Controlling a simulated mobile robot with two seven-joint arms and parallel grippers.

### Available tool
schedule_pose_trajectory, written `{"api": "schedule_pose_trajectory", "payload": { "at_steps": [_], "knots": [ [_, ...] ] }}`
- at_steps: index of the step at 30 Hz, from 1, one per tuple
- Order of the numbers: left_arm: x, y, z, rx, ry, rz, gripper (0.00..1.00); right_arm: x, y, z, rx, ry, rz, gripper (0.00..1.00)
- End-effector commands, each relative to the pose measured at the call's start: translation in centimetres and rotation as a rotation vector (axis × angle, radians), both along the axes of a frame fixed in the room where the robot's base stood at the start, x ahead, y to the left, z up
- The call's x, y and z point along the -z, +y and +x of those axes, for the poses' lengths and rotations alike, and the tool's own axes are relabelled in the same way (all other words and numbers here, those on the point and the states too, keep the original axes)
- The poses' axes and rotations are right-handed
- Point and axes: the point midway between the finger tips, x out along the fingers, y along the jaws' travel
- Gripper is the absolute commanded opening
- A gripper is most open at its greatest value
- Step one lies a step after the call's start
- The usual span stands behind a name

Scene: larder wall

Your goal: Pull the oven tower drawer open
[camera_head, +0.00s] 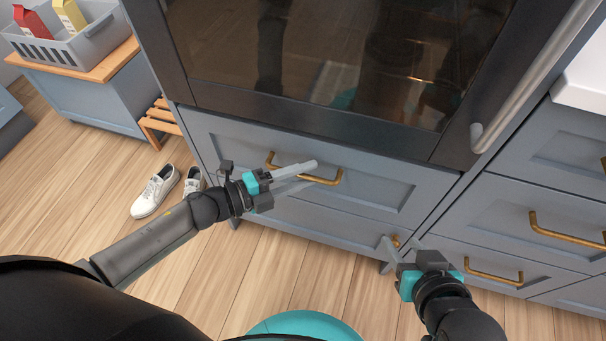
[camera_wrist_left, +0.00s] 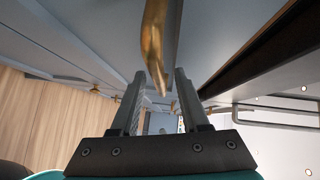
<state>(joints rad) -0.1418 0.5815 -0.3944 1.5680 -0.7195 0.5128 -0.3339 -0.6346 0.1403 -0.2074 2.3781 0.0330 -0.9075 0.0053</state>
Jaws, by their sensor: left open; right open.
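The oven tower drawer (camera_head: 375,193) is a blue-grey panel right below the dark oven, and it looks shut. Its brass bar handle (camera_head: 331,181) runs across the upper part of the front. My left gripper (camera_head: 312,172) is open at this handle, its fingers lying across the middle and hiding part of it. In the left wrist view the handle (camera_wrist_left: 154,45) shows in line with the gap between the open fingers (camera_wrist_left: 160,95). I cannot tell whether they touch it. My right gripper (camera_head: 401,240) is open and empty, low down near the tower's lower right corner.
The oven door (camera_head: 320,60) has a steel bar handle (camera_head: 530,80). Blue-grey drawers with brass handles (camera_head: 565,233) stand at the right. White shoes (camera_head: 153,192) lie on the wooden floor at the left. A grey crate (camera_head: 75,45) with cartons sits on a bench behind them.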

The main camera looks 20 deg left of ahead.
Motion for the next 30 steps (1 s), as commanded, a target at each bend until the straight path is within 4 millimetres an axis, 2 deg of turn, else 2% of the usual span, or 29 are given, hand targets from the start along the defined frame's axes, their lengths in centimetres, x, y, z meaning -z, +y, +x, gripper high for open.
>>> {"api": "schedule_pose_trajectory", "payload": {
  "at_steps": [9, 21, 30],
  "knots": [
    [0.02, -0.06, 0.08, -0.001, 0.0, 0.0, 0.44, -0.01, 0.09, 0.04, -0.001, -0.006, 0.003, 0.5],
    [0.01, -0.04, 0.07, -0.001, 0.0, 0.0, 0.0, -0.02, 0.11, 0.03, -0.001, -0.006, 0.003, 0.5],
    [0.02, -0.03, 0.07, -0.001, 0.0, 0.0, 0.0, -0.02, 0.1, 0.02, -0.001, -0.006, 0.003, 0.5]
  ]
}}
